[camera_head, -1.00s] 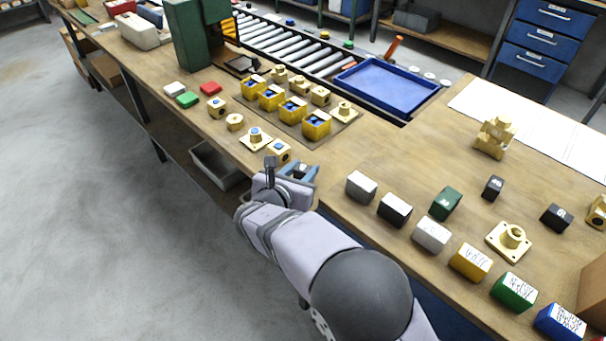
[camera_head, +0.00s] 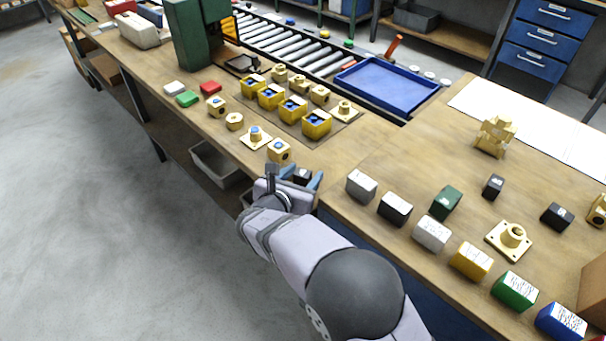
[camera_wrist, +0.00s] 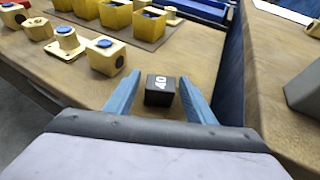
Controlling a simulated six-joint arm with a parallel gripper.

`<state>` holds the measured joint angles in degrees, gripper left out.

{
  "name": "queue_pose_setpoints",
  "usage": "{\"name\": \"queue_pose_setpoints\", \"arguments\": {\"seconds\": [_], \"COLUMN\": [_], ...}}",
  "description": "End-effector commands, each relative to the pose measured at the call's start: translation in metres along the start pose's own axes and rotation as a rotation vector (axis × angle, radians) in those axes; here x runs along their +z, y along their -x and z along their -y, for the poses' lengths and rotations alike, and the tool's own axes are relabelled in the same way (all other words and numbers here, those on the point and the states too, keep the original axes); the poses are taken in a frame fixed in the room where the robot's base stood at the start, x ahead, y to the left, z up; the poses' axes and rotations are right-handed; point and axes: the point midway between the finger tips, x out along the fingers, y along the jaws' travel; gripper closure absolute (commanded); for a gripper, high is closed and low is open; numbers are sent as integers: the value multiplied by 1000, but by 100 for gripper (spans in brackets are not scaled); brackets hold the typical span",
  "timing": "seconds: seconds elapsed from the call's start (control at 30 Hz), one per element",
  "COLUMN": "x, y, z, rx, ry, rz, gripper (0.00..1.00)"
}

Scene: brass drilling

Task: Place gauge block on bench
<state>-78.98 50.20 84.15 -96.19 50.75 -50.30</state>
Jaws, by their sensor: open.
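A black gauge block marked 40 (camera_wrist: 160,89) appears to rest on the wooden bench (camera_wrist: 203,58), near its front edge. In the head view the block (camera_head: 302,175) shows as a small dark shape between the blue fingers. My gripper (camera_wrist: 158,95) is open, with one finger on each side of the block. In the wrist view a gap shows between the block and each finger. My gripper also shows in the head view (camera_head: 302,178). The block's lower sides are partly hidden in the head view.
A brass part with a blue-marked bore (camera_head: 279,151) stands close beyond my gripper. Coloured blocks (camera_head: 361,186) stand to the right. Two more black marked blocks (camera_head: 493,187) (camera_head: 556,217) lie farther right. A blue tray (camera_head: 388,87) is at the back. Bare bench lies right of the fixtures.

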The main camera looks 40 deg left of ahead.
Motion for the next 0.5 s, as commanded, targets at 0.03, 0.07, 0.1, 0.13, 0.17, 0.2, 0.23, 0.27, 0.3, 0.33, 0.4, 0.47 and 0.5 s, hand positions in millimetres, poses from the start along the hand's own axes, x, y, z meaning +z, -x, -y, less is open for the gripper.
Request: {"name": "queue_pose_setpoints", "arguments": {"seconds": [0.03, 0.07, 0.1, 0.13, 0.17, 0.2, 0.23, 0.27, 0.3, 0.33, 0.4, 0.47, 0.5], "x": [2, 3, 4, 4, 3, 3, 3, 3, 3, 2, 2, 2, 2], "y": [1, 1, 2, 4, 6, 11, 14, 18, 24, 29, 42, 53, 60], "z": [0, 0, 0, 0, -1, -1, -2, -2, -1, -1, -2, -2, -1], "rx": [0, 0, 0, 1, 2, 3, 3, 4, 4, 4, 4, 5, 4], "ry": [0, 0, 0, 0, 0, 0, 1, 0, 0, 0, 0, 1, 0], "rz": [0, 0, 0, 0, 1, 1, 1, 1, 1, 1, 1, 1, 1], "gripper": [50, 50, 50, 50, 50, 50, 50, 50, 50, 50, 50, 50, 50]}}
